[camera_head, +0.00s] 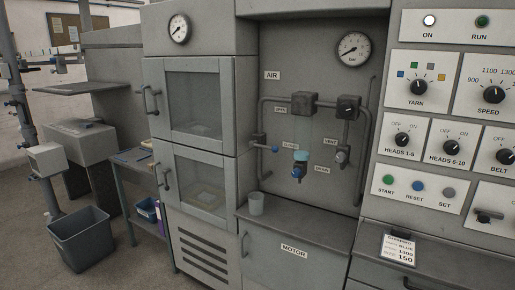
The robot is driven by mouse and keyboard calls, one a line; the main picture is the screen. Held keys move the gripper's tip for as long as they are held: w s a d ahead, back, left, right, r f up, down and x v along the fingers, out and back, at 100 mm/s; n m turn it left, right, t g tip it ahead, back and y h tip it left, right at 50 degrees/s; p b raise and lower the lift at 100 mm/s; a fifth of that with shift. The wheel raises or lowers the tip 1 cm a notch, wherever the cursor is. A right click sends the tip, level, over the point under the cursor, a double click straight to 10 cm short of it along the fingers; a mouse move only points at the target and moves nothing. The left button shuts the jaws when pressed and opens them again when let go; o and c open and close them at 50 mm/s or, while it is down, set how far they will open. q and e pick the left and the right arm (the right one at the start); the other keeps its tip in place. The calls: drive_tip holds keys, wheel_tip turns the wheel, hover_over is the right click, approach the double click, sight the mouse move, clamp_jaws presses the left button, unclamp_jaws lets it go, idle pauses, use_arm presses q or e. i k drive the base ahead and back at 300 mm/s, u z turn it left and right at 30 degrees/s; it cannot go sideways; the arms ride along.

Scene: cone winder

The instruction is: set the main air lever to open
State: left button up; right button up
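The AIR panel (272,75) is in the middle of the view, set back in a grey recess. A short lever with a blue tip (275,149) sits on the pipe at the panel's left. It points right and slightly down, beside the "CLOSED" label (290,145). The "OPEN" label (281,110) is higher up, above the lever. Neither of my grippers shows in this view, and nothing touches the lever.
Glass-door cabinets (195,100) stand left; the control panel (450,110) is right.

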sight(252, 144)
drive_tip(key=i, duration=0.85)
drive_tip(key=z, duration=0.15)
drive_tip(key=k, duration=0.65)
drive_tip(key=u, duration=0.45)
drive_tip(key=i, duration=1.3)
drive_tip(key=z, duration=0.3)
